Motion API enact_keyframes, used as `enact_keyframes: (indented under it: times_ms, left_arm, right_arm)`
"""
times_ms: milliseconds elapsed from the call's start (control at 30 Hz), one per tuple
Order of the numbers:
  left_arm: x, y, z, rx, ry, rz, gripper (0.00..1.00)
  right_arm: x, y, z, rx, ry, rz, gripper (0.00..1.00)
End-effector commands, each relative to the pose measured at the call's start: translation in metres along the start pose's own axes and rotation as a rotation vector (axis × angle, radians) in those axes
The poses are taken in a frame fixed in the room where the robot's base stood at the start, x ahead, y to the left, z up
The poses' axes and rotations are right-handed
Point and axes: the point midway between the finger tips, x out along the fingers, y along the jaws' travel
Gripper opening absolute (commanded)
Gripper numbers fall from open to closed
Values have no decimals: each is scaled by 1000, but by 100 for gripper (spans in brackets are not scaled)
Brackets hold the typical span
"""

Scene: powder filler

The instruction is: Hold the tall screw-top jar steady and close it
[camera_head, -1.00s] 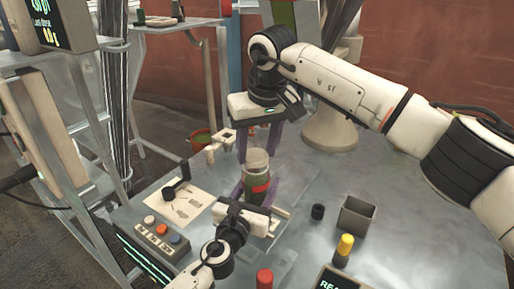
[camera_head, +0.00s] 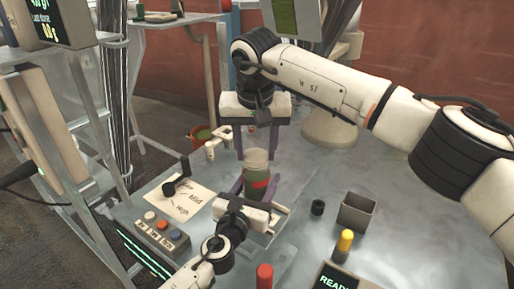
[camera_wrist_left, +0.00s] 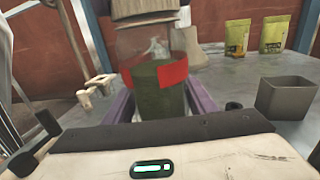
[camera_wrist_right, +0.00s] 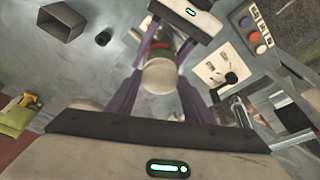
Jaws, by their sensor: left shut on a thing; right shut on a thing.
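The tall jar (camera_head: 257,179) stands upright on the bench, clear-walled with green contents and a red band, also seen in the left wrist view (camera_wrist_left: 157,74). My left gripper (camera_head: 257,186) is shut on its body, purple fingers on both sides. A pale, tan lid (camera_head: 257,156) sits at the jar's top; it shows from above in the right wrist view (camera_wrist_right: 160,76). My right gripper (camera_head: 257,152) reaches down from above and is shut on the lid. The threads are hidden, so I cannot tell how tightly the lid sits.
A grey open box (camera_head: 356,212) and a small black cylinder (camera_head: 318,208) stand right of the jar. A button panel (camera_head: 160,232) and a marked white sheet (camera_head: 190,205) lie left. Red (camera_head: 265,277) and yellow-topped (camera_head: 345,241) pieces stand in front.

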Motion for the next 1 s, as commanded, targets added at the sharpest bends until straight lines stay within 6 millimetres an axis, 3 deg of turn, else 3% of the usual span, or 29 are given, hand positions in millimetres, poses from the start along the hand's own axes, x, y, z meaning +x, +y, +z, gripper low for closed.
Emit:
enact_keyframes:
  times_ms: [100, 233, 600, 633, 700, 1000]
  left_arm:
    - [0, 0, 1, 1, -1, 0, 0]
    - [0, 0, 1, 2, -2, 0, 0]
    - [0, 0, 1, 1, -1, 0, 0]
    - [0, 0, 1, 1, -1, 0, 0]
    - [0, 0, 1, 1, -1, 0, 0]
    - [0, 0, 1, 1, -1, 0, 0]
  right_arm:
    - [-1, -4, -1, 232, 2, 67, 26]
    - [0, -5, -1, 418, 3, 117, 26]
    - [-1, -4, -2, 481, 5, 132, 26]
    - [-1, -4, -2, 481, 5, 132, 52]
    - [-1, -4, -2, 480, 5, 131, 63]
    - [-1, -4, -1, 479, 4, 131, 65]
